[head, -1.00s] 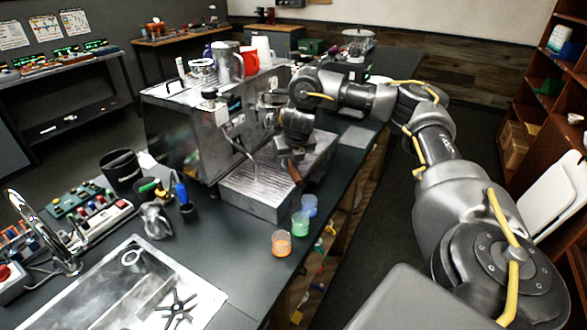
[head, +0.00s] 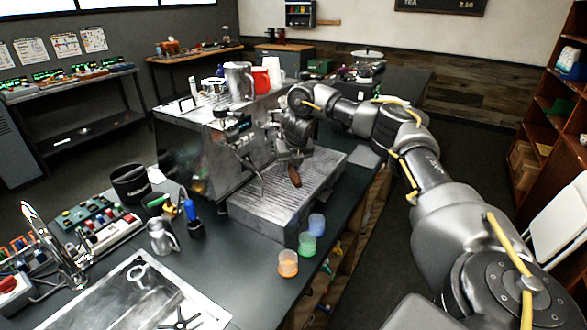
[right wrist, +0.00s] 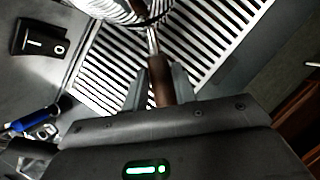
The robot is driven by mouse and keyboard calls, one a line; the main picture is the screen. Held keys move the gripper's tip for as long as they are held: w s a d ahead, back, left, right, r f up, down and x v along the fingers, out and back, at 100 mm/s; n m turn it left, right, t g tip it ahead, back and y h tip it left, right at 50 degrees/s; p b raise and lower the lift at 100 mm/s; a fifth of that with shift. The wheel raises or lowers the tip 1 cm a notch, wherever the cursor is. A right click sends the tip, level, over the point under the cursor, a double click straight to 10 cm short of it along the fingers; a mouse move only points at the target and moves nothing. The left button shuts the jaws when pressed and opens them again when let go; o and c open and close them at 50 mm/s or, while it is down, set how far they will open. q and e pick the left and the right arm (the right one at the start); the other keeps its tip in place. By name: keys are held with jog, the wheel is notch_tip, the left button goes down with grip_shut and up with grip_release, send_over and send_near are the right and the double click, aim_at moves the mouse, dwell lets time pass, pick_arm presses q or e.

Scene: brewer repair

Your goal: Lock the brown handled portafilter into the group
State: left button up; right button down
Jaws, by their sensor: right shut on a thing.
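My right gripper (head: 293,165) is in front of the group, above the drip tray (head: 275,205). It is shut on the brown handle of the portafilter (head: 295,177). In the right wrist view the handle (right wrist: 159,82) sits between both fingers, with its metal neck running upward in the picture. The portafilter's head is cut off at the top edge, so I cannot tell whether it is seated. My left gripper is not in view.
Orange (head: 288,262), green (head: 307,244) and blue (head: 316,225) cups stand by the counter's front edge near the drip tray. A steel pitcher (head: 162,237) and a blue-handled tool (head: 190,212) stand to the left. A steam wand (head: 254,180) hangs beside the group.

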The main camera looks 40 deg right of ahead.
jog(key=shift+w+d, duration=0.2)
jog(key=shift+w, duration=0.25)
jog(key=shift+w+d, duration=0.2)
jog(key=shift+w, duration=0.25)
jog(key=shift+p, duration=0.4)
jog(key=shift+r+p, duration=0.35)
jog(key=shift+p, duration=0.2)
jog(key=shift+p, duration=0.95)
dwell(2.1)
jog(key=shift+r+p, duration=0.75)
jog(key=shift+p, duration=0.65)
dwell(1.7)
